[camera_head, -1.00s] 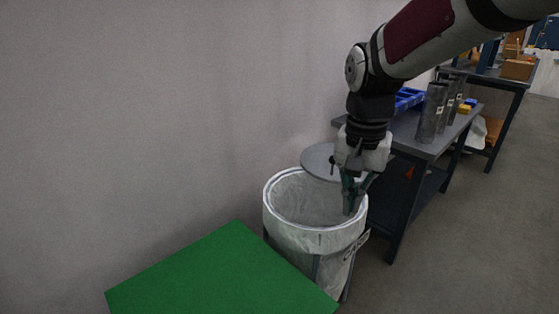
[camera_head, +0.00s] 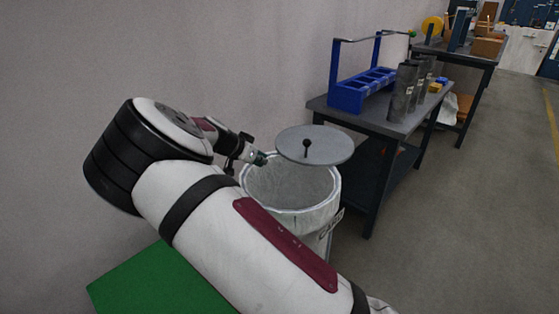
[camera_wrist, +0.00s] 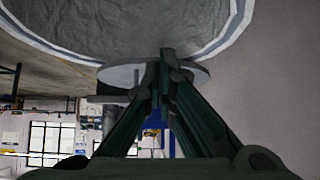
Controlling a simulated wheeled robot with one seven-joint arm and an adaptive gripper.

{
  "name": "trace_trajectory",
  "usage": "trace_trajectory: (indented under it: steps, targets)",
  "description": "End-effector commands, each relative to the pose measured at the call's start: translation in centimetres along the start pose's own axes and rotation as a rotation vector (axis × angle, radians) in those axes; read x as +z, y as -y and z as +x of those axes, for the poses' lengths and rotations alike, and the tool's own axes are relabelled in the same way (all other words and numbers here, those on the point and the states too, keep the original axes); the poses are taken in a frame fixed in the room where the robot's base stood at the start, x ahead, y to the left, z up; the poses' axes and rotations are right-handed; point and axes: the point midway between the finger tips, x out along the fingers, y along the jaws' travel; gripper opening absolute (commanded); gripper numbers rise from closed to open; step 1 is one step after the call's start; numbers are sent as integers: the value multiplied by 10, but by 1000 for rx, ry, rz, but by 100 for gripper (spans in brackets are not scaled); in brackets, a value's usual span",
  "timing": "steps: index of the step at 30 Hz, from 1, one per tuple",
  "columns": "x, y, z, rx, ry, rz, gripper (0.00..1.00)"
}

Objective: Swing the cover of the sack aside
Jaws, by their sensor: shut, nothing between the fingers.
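The sack (camera_head: 263,207) is a pale bag with a round rim, standing upright, and most of its mouth is open. Its cover (camera_head: 333,150), a grey disc with a black knob (camera_head: 306,148), sits off to the back right, above the rim. My gripper (camera_head: 264,158) is shut and empty, by the back left of the rim, just left of the cover and apart from it in the head view. In the wrist view, the shut fingertips (camera_wrist: 168,58) overlap the cover (camera_wrist: 118,77) in the picture; I cannot tell whether they touch. The sack's mouth (camera_wrist: 130,25) fills the top there.
A green surface (camera_head: 150,280) lies at the front left, partly behind my arm. A dark table (camera_head: 375,122) behind the sack bears a blue rack (camera_head: 347,97) and grey tubes (camera_head: 400,95). A plain wall runs along the left. The floor at right is clear.

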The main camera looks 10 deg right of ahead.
Motion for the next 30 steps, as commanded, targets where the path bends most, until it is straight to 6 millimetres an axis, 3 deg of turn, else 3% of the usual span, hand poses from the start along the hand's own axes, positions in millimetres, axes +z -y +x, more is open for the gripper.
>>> trace_trajectory:
  steps: [8,22,30]
  targets:
    - [4,10,18,-13,-28,-2,0]
    - [2,11,107,-14,-26,-2,0]
    - [-22,11,127,-14,-25,-3,0]
